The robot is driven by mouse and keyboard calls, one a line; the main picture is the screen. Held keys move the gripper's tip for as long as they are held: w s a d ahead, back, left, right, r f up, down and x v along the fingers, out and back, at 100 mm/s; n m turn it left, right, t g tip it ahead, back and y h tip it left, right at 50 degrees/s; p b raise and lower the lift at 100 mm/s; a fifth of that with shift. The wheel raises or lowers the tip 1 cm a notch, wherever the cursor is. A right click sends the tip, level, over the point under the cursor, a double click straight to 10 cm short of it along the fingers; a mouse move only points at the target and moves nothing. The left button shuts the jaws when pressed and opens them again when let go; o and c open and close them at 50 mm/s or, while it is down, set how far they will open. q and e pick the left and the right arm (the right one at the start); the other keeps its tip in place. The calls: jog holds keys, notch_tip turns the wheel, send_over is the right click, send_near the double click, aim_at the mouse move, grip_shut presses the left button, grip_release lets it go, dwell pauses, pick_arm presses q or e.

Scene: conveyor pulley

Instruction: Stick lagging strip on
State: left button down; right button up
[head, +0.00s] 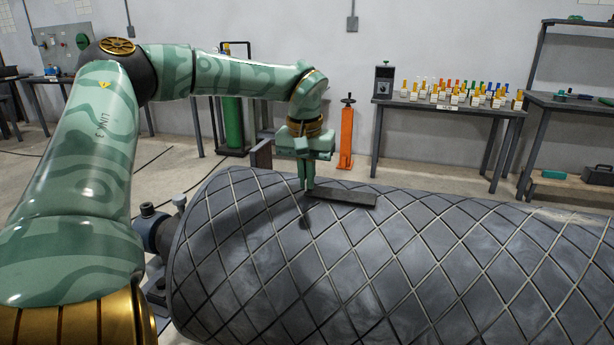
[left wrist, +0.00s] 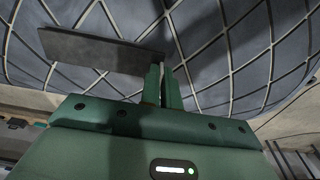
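The lagging strip (head: 345,198) is a flat dark grey bar at the top of the big pulley drum (head: 400,265), which has a diamond pattern of light and dark lines. My left gripper (head: 308,189) points down at the strip's left end, its fingers nearly together and seemingly shut on that end. In the left wrist view the strip (left wrist: 95,50) runs left from the fingertips (left wrist: 163,72), with the drum (left wrist: 235,50) behind it. The contact between the fingers is partly hidden. I cannot tell whether the strip touches the drum along its length. My right gripper is not in view.
A table (head: 450,108) with several small bottles stands at the back right, with another bench (head: 570,104) beside it. An orange post (head: 346,135) and a green cylinder (head: 232,122) stand behind the drum. A bearing (head: 158,232) sits at the drum's left end.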

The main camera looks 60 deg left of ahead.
pick_arm(q)
jog(key=shift+f, duration=0.5)
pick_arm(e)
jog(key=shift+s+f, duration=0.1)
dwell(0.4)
pick_arm(q)
jog(key=c, duration=1.6)
grip_release()
jog(key=shift+o, duration=0.2)
